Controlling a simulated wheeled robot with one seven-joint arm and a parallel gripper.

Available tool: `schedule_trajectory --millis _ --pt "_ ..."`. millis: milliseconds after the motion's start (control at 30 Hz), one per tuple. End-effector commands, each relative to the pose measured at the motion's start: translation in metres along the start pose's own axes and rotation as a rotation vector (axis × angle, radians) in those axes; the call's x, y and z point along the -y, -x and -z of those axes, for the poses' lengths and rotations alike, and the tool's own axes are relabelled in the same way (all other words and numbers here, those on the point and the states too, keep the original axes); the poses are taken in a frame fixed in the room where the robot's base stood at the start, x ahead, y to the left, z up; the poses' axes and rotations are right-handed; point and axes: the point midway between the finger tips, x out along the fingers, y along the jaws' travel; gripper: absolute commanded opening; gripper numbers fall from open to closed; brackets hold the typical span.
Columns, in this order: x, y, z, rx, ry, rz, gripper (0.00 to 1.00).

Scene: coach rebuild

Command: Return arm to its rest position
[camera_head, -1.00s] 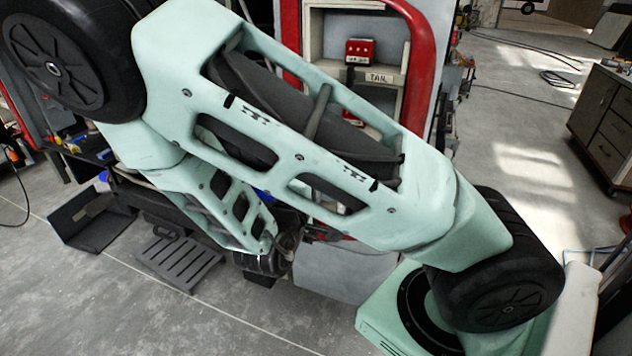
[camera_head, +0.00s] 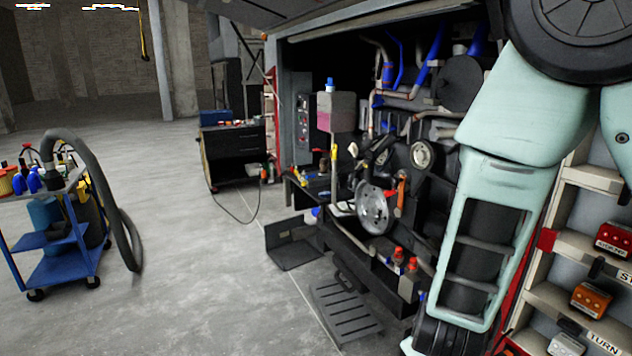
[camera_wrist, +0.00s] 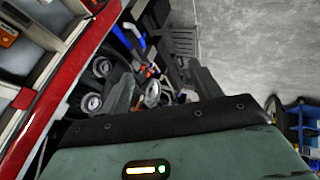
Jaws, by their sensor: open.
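My arm (camera_head: 478,235), pale green with black joints, hangs down the right side of the head view, in front of the coach's open engine bay (camera_head: 395,130) and shelves. Its lower end leaves the picture at the bottom, so my gripper is not seen there. In the wrist view my gripper (camera_wrist: 160,88) shows two dark fingers spread apart. No object is seen held between them; engine parts and the floor show beyond.
A red-edged shelf unit (camera_head: 580,240) with labelled boxes stands close at the right. A grey step (camera_head: 345,312) lies by the engine bay. A blue trolley (camera_head: 60,262) with a hose stands at the left. A dark cabinet (camera_head: 235,150) is behind. Floor between is clear.

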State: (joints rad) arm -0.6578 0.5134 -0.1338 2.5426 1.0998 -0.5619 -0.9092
Motion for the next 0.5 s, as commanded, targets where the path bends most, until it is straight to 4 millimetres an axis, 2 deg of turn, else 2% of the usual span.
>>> schedule_trajectory --millis 33,100,233,300,400,500 --pt "0.030 0.015 0.009 -0.017 -0.029 0.152 0.64" --pt "0.065 0.044 0.014 -0.011 -0.039 0.345 0.64" --pt "0.107 0.106 0.003 0.055 0.018 0.612 0.64" --pt "0.115 0.137 -0.012 0.112 0.078 0.691 0.64" --pt "0.112 0.169 -0.037 0.198 0.172 0.719 0.64" --pt "0.100 0.186 -0.059 0.267 0.245 0.685 0.64"
